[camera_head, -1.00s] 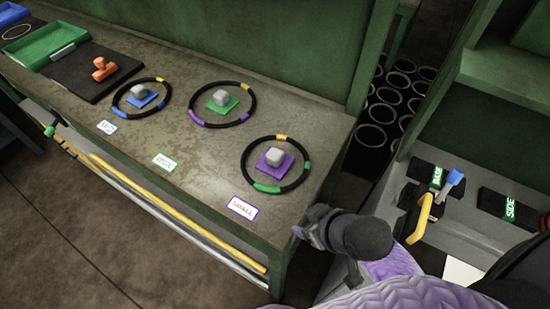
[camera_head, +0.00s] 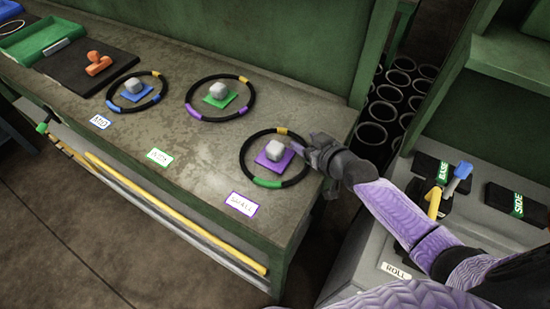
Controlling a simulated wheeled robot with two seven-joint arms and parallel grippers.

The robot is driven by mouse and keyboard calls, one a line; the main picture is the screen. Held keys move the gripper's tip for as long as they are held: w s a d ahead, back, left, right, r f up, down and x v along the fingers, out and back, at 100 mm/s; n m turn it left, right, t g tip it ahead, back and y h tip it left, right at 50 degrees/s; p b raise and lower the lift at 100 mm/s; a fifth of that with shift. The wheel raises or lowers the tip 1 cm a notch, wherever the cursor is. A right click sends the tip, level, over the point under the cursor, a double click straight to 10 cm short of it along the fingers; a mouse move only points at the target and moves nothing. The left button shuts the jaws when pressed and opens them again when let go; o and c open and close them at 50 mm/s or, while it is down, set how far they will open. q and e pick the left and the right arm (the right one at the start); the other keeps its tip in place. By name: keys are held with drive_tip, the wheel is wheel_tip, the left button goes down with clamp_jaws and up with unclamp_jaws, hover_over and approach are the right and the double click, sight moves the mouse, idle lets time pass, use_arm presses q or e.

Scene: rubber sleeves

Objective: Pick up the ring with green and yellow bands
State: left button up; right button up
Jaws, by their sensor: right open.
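The black ring with green and yellow bands (camera_head: 267,183) lies flat on the workbench near its right end. A yellow band shows at its far side and a green band at its near side. It lies around a purple pad (camera_head: 264,162) bearing a grey block (camera_head: 275,151). My right gripper (camera_head: 303,147) is open and empty, at the ring's right side, and hides part of that side. I cannot tell whether it touches the ring. My left gripper is not in view.
A ring with purple and yellow bands (camera_head: 191,110) and one with blue and yellow bands (camera_head: 114,105) lie further left on the bench (camera_head: 190,150), each around a pad with a grey block. An orange piece (camera_head: 98,63) lies on a black mat. A green wall stands behind.

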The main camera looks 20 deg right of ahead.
drive_tip(key=shift+w+f, duration=0.15)
drive_tip(key=shift+w, duration=0.1)
drive_tip(key=shift+s, duration=0.1)
drive_tip(key=shift+c, duration=0.2)
clamp_jaws()
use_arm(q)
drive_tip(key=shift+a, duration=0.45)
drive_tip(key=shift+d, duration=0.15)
